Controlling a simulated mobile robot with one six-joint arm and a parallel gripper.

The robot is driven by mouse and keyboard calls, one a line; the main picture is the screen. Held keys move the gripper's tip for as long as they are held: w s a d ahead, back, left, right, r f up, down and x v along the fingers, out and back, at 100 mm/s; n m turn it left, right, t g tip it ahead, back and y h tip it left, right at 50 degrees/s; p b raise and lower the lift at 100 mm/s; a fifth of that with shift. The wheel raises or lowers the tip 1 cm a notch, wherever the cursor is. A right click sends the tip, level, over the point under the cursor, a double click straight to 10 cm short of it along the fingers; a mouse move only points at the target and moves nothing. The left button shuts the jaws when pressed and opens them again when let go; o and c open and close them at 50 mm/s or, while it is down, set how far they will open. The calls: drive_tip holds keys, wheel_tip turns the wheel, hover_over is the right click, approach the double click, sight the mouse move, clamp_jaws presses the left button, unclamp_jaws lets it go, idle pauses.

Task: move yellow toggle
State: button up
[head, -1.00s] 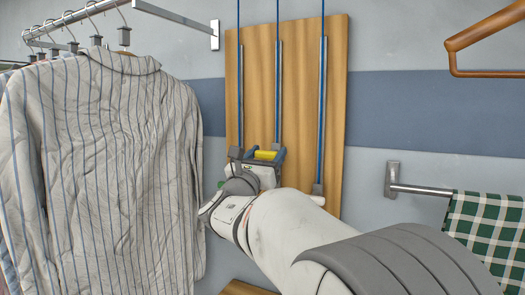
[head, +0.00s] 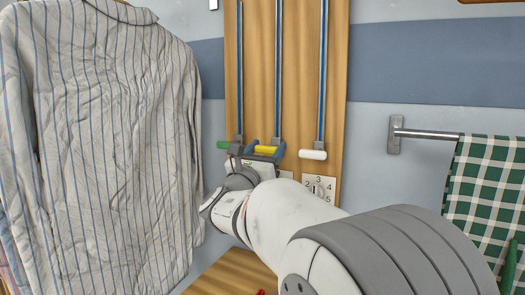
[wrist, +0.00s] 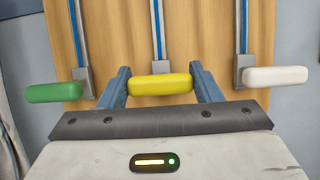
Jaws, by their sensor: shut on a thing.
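The yellow toggle (head: 265,150) is a short rounded bar at the lower end of the middle blue cord, in front of the wooden board (head: 300,80). My gripper (head: 264,152) is shut on it, one finger at each end. In the wrist view the yellow toggle (wrist: 161,87) lies level between the two blue-grey fingers. A green toggle (wrist: 54,92) hangs to its left and a white toggle (wrist: 276,77) to its right, both apart from my fingers. All three sit at about the same height.
A numbered plate (head: 319,188) is on the board below the white toggle. A striped shirt (head: 100,140) hangs close on the left. A rail (head: 430,134) with a green checked cloth (head: 485,190) is on the right. A wooden surface (head: 230,272) lies below.

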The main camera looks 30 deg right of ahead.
drive_tip(key=o, duration=1.1)
drive_tip(key=shift+d+f, duration=0.2)
drive_tip(key=shift+f, duration=0.15)
drive_tip(key=shift+o, duration=1.4)
drive_tip(key=shift+r, duration=0.1)
drive_tip(key=shift+a, duration=0.15)
drive_tip(key=v, duration=0.7)
drive_tip(key=shift+s+a, duration=0.2)
drive_tip(key=shift+d, duration=0.1)
